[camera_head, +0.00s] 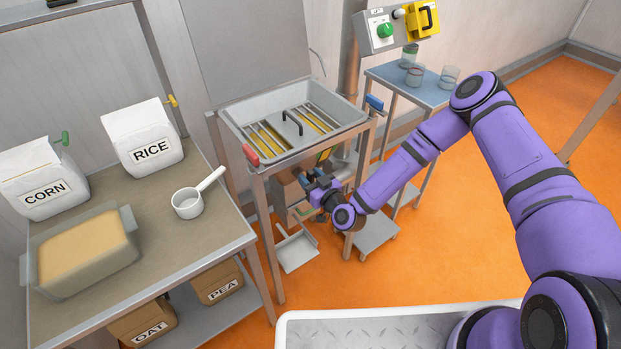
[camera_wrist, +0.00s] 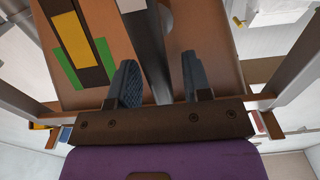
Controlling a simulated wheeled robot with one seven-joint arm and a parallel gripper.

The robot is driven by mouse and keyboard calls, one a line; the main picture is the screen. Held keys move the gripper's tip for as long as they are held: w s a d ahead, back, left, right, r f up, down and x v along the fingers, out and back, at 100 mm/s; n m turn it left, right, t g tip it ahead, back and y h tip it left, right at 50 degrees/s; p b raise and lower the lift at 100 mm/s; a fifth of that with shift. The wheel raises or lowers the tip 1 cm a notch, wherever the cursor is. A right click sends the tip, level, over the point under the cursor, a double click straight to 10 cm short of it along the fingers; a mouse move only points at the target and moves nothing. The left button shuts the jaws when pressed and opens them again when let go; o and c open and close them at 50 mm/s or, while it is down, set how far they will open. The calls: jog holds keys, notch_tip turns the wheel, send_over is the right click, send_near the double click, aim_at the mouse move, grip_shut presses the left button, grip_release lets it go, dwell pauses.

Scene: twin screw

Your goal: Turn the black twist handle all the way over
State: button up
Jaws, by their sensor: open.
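My gripper (camera_head: 318,184) is under the grey hopper stand in the head view, close to the box-shaped machine there. In the wrist view my gripper (camera_wrist: 158,82) is open, its two dark fingers pointing at a tan panel. A grey bar (camera_wrist: 148,45) runs between the fingers in that picture. I cannot tell whether it touches them, or whether it is the twist handle. Two other black handles show in the head view: one on the hopper grate (camera_head: 292,122) and one on the yellow switch box (camera_head: 430,18). My gripper is well away from both.
The stand's legs (camera_head: 266,225) flank my gripper. A label with yellow, black and green (camera_wrist: 76,42) is on the panel. A grey scoop tray (camera_head: 297,250) sits below. The side table (camera_head: 185,240) holds sacks, a bin and a scoop. The orange floor is open at right.

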jog(key=shift+c, duration=0.4)
grip_shut()
jog(key=shift+m, duration=0.3)
jog(key=m, duration=0.2)
jog(key=d+m, duration=0.1)
jog(key=shift+w+f+m, duration=0.15)
jog(key=shift+w+m, duration=0.15)
jog(key=shift+w+d+f+m, duration=0.2)
jog(key=shift+f+m, duration=0.25)
jog(key=shift+m, duration=1.65)
jog(key=shift+w+d+f+m, duration=0.15)
jog(key=shift+d+f+m, duration=0.2)
jog(key=shift+m, duration=1.75)
jog(key=shift+w+d+f+m, duration=0.15)
jog(key=shift+f+m, duration=0.35)
jog(key=shift+m, duration=1.6)
